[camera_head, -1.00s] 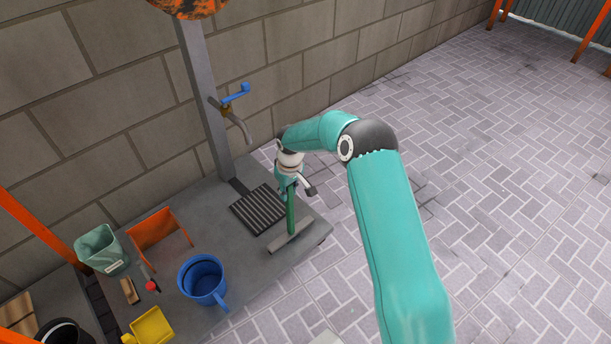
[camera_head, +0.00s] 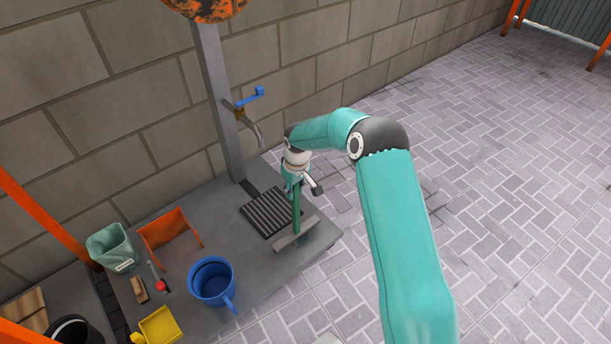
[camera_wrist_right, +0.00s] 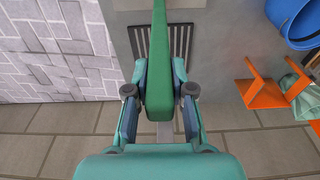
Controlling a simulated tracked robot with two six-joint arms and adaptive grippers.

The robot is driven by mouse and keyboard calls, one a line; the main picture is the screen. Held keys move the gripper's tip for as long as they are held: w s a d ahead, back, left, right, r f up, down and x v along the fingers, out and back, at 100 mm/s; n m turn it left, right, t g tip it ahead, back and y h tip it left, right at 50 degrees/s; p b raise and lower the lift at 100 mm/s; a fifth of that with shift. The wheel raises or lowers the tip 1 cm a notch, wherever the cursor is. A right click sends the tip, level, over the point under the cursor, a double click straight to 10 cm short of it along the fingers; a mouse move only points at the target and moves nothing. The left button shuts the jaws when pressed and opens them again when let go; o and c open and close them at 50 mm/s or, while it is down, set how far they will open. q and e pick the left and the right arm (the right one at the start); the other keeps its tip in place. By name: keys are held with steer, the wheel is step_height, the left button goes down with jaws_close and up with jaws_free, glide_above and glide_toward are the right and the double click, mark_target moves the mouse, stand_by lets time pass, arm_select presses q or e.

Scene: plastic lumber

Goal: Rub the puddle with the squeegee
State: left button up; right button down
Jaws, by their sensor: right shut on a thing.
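The squeegee has a green handle (camera_head: 297,214) and a grey crosswise head (camera_head: 284,243). My right gripper (camera_head: 296,192) is shut on the handle, which points down with the head at its lower end, over the grey slab's right part beside the black grating. I cannot tell whether the head touches the slab. In the right wrist view, the green handle (camera_wrist_right: 160,85) runs between the two fingers of the right gripper (camera_wrist_right: 160,92). I cannot make out a puddle in either view. My left gripper is out of view.
The grey slab (camera_head: 190,215) bears a black grating (camera_head: 265,210), a blue mug (camera_head: 212,283), an orange stand (camera_head: 168,230), a green container (camera_head: 110,247) and a yellow scoop (camera_head: 158,327). A tap (camera_head: 245,118) on a post stands behind. Clear paving lies at right.

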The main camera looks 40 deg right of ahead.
steer(key=shift+w+a+r+p, duration=0.15)
steer(key=shift+r+p, duration=0.45)
steer(key=shift+r, duration=0.4)
steer(key=shift+w+a+r+p, duration=0.1)
steer(key=shift+a+r+p, duration=0.1)
steer(key=shift+r+p, duration=0.6)
steer(key=shift+w+a+r+p, duration=0.15)
steer(key=shift+r+p, duration=0.2)
steer(key=shift+r, duration=0.85)
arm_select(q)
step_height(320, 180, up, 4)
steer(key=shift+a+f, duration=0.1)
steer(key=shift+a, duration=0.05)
